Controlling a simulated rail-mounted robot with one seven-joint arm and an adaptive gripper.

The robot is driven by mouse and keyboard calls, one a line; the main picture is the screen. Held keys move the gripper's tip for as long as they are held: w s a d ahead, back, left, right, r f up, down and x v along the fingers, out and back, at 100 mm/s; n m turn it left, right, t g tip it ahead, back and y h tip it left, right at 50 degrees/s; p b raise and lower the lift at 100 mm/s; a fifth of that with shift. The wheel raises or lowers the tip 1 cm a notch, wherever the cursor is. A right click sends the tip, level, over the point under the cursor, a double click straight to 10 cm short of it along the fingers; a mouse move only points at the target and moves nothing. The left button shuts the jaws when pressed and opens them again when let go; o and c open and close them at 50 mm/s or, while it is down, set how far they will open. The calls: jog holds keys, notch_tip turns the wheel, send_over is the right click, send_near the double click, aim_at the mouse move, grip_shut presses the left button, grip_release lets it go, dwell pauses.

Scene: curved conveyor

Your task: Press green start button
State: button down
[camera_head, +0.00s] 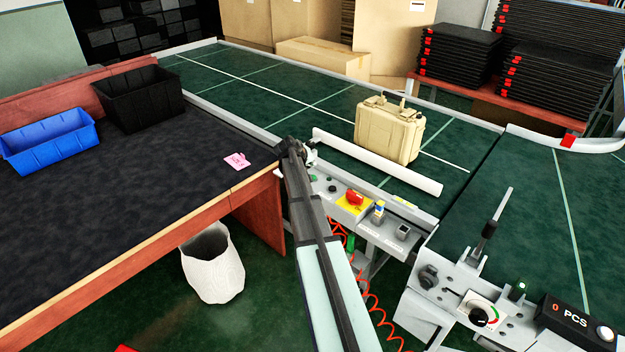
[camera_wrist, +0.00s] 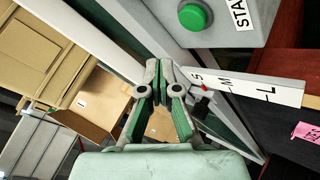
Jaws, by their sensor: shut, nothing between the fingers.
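The green start button (camera_wrist: 194,16) is a round green dome on a grey control box, at the top of the wrist view. A white label (camera_wrist: 240,14) beside it reads "STA", cut off by the picture edge. My gripper (camera_wrist: 159,66) is shut and empty, its fingertips below and left of the button in that picture and apart from it. In the head view my gripper (camera_head: 291,147) is at the left end of the control panel (camera_head: 335,205), beside the table corner. A small greenish spot near it may be the button; I cannot tell.
A red emergency stop (camera_head: 354,198) on a yellow plate sits on the panel. The dark table (camera_head: 150,190) holds a blue bin (camera_head: 48,142) and a black bin (camera_head: 140,97).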

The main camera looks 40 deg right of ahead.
jog(key=shift+f+b, duration=0.9)
jog(key=shift+f, duration=0.95)
jog(key=shift+f, duration=0.1)
jog(key=shift+f+b, duration=0.35)
jog(key=shift+b, duration=0.1)
